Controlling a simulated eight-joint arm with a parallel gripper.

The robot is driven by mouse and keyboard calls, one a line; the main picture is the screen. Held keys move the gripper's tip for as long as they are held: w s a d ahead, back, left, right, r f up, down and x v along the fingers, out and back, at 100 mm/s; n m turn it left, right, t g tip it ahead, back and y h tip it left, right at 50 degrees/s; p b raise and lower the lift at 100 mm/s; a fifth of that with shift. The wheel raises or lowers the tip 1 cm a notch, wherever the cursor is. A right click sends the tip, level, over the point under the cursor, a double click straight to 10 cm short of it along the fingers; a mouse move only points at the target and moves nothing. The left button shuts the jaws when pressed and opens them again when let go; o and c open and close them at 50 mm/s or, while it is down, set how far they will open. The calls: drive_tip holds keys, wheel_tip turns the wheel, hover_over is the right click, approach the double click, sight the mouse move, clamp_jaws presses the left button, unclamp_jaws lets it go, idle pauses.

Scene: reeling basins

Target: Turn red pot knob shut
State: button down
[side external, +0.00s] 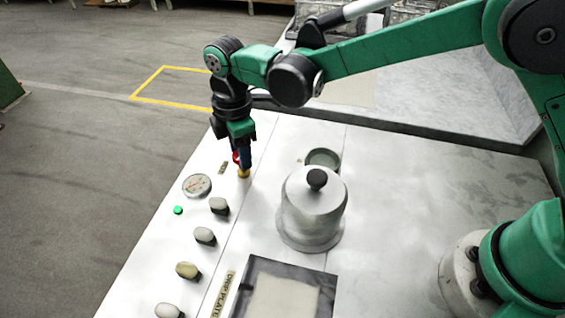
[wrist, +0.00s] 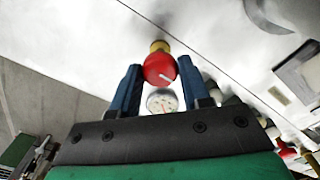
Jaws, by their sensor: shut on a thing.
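The red knob (wrist: 158,72) sits on a brass-coloured base (wrist: 159,46) and carries a white pointer mark slanting toward the lower right in the wrist view. In the side view only a bit of its red (side external: 236,157) shows beside my fingers. My gripper (side external: 243,163) points down at the counter there. In the wrist view, my gripper's (wrist: 160,66) two blue fingers stand on either side of the red knob, shut on it. My fingers hide most of the knob in the side view.
A round gauge (side external: 197,185) and a green light (side external: 178,210) lie left of the knob. Several grey and tan knobs (side external: 205,236) line the counter's left side. A metal lidded pot (side external: 312,212) and a small cup (side external: 331,155) stand to the right, near a dark-framed drip plate (side external: 245,290).

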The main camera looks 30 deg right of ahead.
drive_tip(key=m, duration=0.8)
drive_tip(key=shift+m, duration=0.3)
drive_tip(key=m, duration=0.8)
drive_tip(key=shift+m, duration=0.6)
drive_tip(key=shift+c, duration=2.1)
unclamp_jaws()
